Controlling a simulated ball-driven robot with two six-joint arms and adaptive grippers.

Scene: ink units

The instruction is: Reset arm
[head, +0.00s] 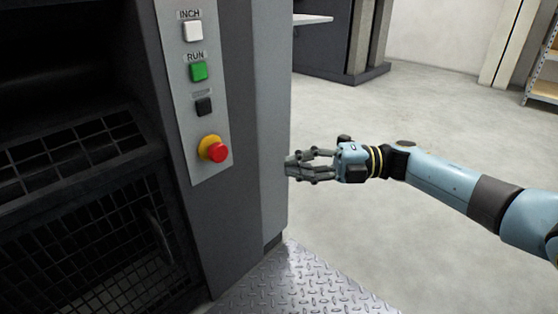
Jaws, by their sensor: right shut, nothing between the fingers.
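My right arm comes in from the right edge, light blue with dark joints. Its gripper (294,166) is shut and empty, pointing left. In the picture its fingertips lie beside the right edge of the grey machine's side panel (262,120); I cannot tell whether they touch it. My left gripper is not in view.
A control strip on the machine carries a white INCH button (193,31), a green RUN button (199,72), a black button (204,106) and a red knob (218,152) on a yellow collar. Mesh guards (80,240) fill the left. Open floor (440,120) lies right.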

